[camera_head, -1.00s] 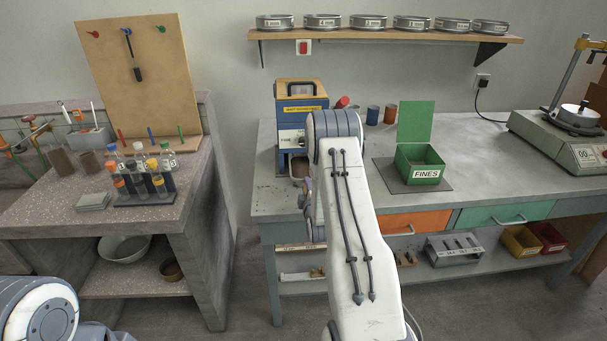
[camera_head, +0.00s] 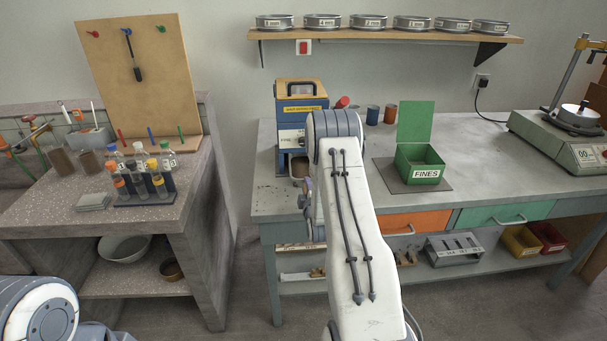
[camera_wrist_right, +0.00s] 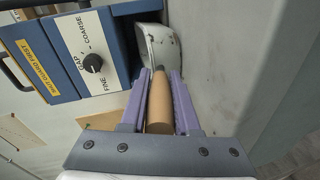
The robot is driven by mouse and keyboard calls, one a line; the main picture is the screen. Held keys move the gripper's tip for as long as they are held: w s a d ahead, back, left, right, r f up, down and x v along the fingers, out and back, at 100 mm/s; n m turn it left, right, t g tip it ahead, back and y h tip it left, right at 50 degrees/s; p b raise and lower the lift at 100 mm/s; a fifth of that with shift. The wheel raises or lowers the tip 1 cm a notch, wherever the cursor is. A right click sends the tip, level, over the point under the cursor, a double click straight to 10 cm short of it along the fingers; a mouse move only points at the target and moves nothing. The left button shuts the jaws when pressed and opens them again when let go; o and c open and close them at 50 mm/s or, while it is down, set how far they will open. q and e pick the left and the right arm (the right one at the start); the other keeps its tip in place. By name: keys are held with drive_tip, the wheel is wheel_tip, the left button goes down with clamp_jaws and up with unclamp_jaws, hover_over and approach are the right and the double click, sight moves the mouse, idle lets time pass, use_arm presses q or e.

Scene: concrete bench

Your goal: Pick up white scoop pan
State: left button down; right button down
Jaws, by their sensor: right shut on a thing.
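The white scoop pan (camera_wrist_right: 160,45) has a tan wooden handle (camera_wrist_right: 160,100). In the right wrist view it lies beside the blue machine, its pan end toward the top. My right gripper (camera_wrist_right: 161,82) has its purple fingers on both sides of the handle, shut on it. In the head view my right arm hides most of that gripper and the handle; a little of the pan (camera_head: 298,168) shows below the machine's front. My left gripper is out of view.
The blue machine (camera_head: 301,102) with a dial stands right beside the pan. A green FINES box (camera_head: 419,165) sits further right on the grey bench (camera_head: 480,165). Bench space between box and balance (camera_head: 570,130) is clear. Bottles (camera_head: 150,185) stand on the left bench.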

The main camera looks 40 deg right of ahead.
drive_tip(key=shift+r, duration=0.15)
drive_tip(key=shift+r, duration=0.4)
drive_tip(key=shift+s+r, duration=0.15)
drive_tip(key=shift+r, duration=0.15)
drive_tip(key=f+p+v, duration=0.3)
drive_tip(key=v, duration=1.4)
drive_tip(key=shift+s+a, duration=0.35)
drive_tip(key=shift+s, duration=0.05)
drive_tip(key=shift+f, duration=0.15)
